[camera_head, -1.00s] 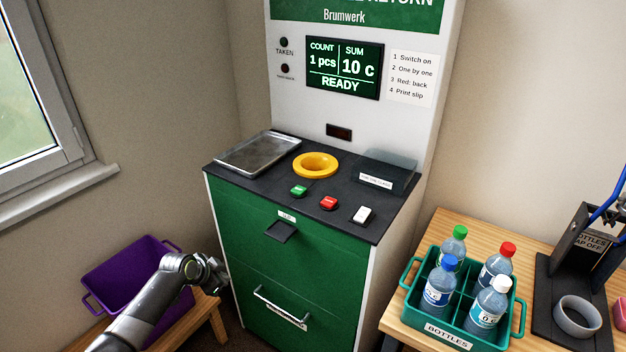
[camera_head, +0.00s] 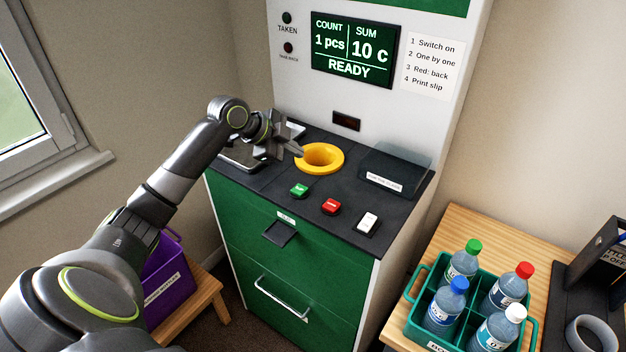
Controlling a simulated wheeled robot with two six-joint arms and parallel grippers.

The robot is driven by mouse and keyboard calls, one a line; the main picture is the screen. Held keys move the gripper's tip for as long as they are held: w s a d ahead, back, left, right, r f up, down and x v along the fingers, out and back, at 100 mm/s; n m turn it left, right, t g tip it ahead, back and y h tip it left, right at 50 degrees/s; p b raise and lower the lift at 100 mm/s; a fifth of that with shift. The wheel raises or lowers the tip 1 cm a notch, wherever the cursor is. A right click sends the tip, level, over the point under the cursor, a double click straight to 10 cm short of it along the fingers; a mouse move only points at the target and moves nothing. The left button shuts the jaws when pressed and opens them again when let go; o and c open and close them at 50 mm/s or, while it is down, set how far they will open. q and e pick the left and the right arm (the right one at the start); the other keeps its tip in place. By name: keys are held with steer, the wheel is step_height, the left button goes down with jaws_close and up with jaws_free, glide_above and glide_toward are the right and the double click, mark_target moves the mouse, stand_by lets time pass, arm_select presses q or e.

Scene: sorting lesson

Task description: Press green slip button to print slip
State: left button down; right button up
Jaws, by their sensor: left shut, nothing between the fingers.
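The green slip button (camera_head: 299,190) sits at the front of the machine's dark top, left of the red button (camera_head: 331,206) and the white switch (camera_head: 367,222). The slip slot (camera_head: 280,233) is in the green front below and shows no paper. The screen (camera_head: 352,50) reads 1 pcs, 10 c, READY. My left gripper (camera_head: 298,150) is shut and empty. It is above the machine top, between the metal tray and the yellow ring, up and behind the green button and apart from it. My right gripper is out of view.
The yellow ring (camera_head: 320,158) stands behind the buttons. A metal tray (camera_head: 240,158) is partly hidden by my left gripper. At right, a teal crate (camera_head: 412,319) holds several bottles on a wooden table (camera_head: 478,228). A purple bin (camera_head: 168,278) stands at lower left, partly behind my arm.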

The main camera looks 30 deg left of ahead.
arm_select(q)
steer(key=b, duration=0.7)
glide_above(295, 190)
step_height(295, 190, down, 7)
steer(key=shift+f, duration=0.7)
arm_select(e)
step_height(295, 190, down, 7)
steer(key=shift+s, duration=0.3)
arm_select(q)
steer(key=shift+f, duration=0.1)
stand_by(0.9)
steer(key=shift+f, duration=0.3)
